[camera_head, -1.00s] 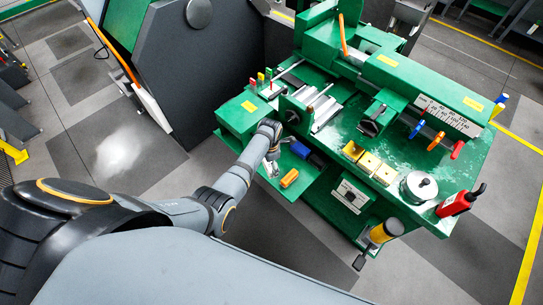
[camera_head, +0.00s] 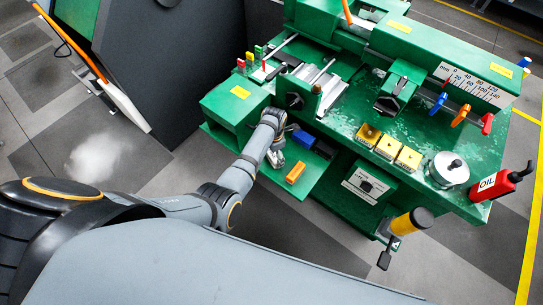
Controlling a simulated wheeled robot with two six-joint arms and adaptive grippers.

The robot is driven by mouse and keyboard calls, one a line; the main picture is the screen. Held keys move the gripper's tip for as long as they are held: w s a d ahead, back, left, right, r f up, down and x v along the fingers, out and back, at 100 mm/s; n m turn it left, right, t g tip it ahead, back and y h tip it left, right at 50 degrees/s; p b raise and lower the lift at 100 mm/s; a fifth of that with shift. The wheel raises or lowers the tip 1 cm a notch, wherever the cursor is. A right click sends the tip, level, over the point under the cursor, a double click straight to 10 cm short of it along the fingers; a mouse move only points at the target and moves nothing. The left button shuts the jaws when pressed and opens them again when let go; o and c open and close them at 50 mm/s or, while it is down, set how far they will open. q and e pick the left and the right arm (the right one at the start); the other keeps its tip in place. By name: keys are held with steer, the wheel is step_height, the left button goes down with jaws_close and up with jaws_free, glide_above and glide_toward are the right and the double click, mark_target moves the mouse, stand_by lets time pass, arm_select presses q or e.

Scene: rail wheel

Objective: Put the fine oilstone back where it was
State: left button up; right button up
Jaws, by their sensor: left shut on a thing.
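My left gripper (camera_head: 276,158) is at the end of the grey arm, low over the green lower shelf (camera_head: 318,175) at the front of the machine. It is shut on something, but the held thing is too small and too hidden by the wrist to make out. No block can be surely told as the fine oilstone. A blue and dark block (camera_head: 312,144) lies just right of the gripper. An orange block (camera_head: 295,173) lies on the shelf, below and right of it. My right gripper is not in view.
Three yellow boxes (camera_head: 388,147) stand in a row on the green machine top (camera_head: 440,125). A silver lidded pot (camera_head: 449,169) and red oil can (camera_head: 487,185) stand at the right. A yellow-and-black cylinder (camera_head: 411,221) juts from the front. A vise-like block (camera_head: 313,88) stands behind the gripper.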

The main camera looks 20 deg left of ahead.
mark_target(274, 155)
arm_select(q)
steer(key=shift+s+r, duration=0.1)
steer(key=shift+s, duration=0.1)
steer(key=shift+d, duration=0.3)
steer(key=o, duration=1.3)
steer(key=shift+f, duration=0.2)
steer(key=shift+c, duration=0.2)
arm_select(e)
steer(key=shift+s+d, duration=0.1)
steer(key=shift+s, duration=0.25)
arm_select(q)
steer(key=shift+r, duration=0.15)
step_height(274, 155, up, 12)
steer(key=p, duration=1.2)
steer(key=shift+r, duration=0.15)
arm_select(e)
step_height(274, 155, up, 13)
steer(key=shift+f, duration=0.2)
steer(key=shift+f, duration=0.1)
